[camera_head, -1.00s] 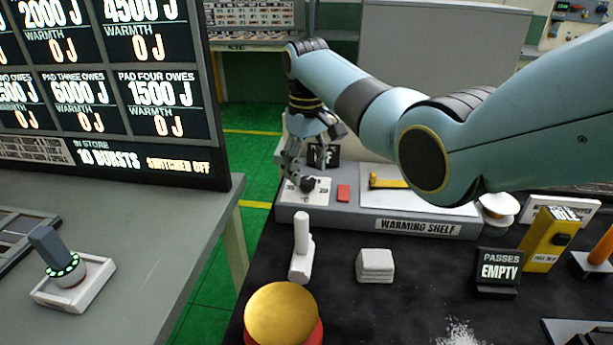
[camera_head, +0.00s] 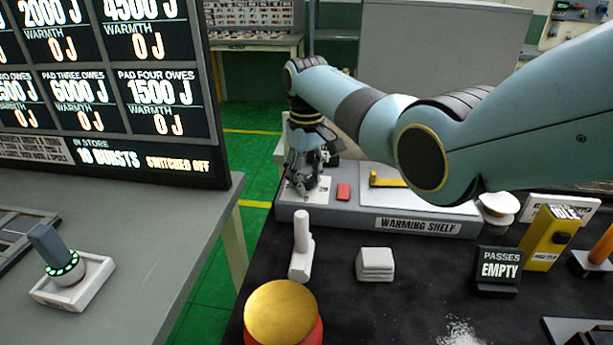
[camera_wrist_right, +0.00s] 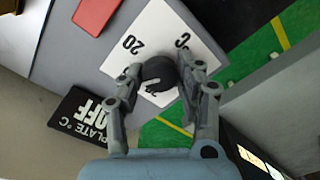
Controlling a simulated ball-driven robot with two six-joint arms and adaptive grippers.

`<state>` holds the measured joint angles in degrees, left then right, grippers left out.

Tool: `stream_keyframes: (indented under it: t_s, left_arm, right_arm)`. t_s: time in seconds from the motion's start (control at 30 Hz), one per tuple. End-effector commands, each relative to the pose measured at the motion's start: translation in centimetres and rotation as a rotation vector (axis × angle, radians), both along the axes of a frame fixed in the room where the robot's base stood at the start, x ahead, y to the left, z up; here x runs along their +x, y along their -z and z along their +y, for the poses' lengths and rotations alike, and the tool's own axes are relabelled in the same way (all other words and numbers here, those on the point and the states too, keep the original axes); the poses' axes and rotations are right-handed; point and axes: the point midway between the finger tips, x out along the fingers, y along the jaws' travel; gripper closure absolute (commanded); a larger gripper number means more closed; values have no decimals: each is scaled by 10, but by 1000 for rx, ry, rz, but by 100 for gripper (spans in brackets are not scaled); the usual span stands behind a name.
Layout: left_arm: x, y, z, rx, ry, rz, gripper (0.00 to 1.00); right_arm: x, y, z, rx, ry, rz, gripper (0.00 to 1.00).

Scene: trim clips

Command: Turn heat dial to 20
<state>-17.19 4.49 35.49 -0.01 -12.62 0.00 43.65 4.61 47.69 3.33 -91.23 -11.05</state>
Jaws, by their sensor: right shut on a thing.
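The heat dial is a dark round knob (camera_wrist_right: 158,74) on a white plate (camera_wrist_right: 122,58) marked "20" and "°C" in the right wrist view. In the head view, the plate (camera_head: 318,196) lies at the left end of the grey warming shelf (camera_head: 350,213), and my gripper mostly hides the knob. My right gripper (camera_head: 302,186) points down over the dial. In the right wrist view, its fingers (camera_wrist_right: 160,80) are shut on the knob from both sides. A black sign reading "PLATE °C OFF" (camera_wrist_right: 88,118) stands beside the plate. My left gripper is not in view.
A red block (camera_head: 343,192) sits right of the dial plate. A yellow bar (camera_head: 386,181) lies farther right on the shelf. A white upright piece (camera_head: 301,245), a pale stack (camera_head: 375,265) and a gold-topped button (camera_head: 282,313) stand in front. A screen (camera_head: 105,85) rises at left.

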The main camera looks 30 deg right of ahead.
Motion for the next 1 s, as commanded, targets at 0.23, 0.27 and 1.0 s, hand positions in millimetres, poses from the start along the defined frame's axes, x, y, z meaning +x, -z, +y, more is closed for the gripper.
stream_keyframes:
  t_s: [0.23, 0.27, 1.0]
  left_arm:
    - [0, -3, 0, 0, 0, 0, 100]
    - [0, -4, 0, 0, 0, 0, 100]
    - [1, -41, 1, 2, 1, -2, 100]
  right_arm:
    - [0, -1, 0, 1, 23, 1, 97]
    - [0, -1, 0, 1, 31, 2, 97]
    - [0, -2, 0, 0, 619, 1, 97]
